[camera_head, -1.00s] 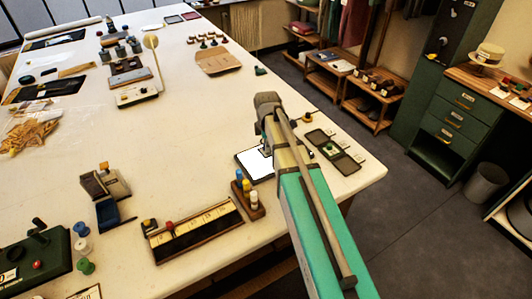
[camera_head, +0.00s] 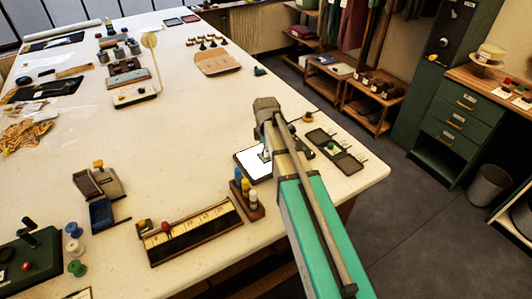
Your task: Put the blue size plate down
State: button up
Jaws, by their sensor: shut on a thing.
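My gripper (camera_head: 265,152) points down over the right edge of a white, dark-bordered pad (camera_head: 249,169) near the table's right front corner. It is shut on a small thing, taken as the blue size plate. Arm and fingers hide most of that thing, and no blue shows clearly between the fingers. I cannot tell whether it touches the pad.
A wooden rack with blue, yellow and white-topped pegs (camera_head: 248,194) stands just in front of the pad. A long box with a numbered strip (camera_head: 196,232) lies left of it. A dark hinged case (camera_head: 338,150) lies right. The table's middle (camera_head: 160,150) is clear.

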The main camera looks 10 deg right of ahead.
jog(key=shift+f, duration=0.15)
jog(key=o, duration=0.9)
jog(key=shift+r, duration=0.2)
notch_tip(320, 180, up, 12)
jog(key=p, duration=1.2)
dwell(0.7)
jog(key=shift+s+d+m, duration=0.2)
jog(key=shift+s+m, duration=8.3)
jog(key=shift+s, duration=0.15)
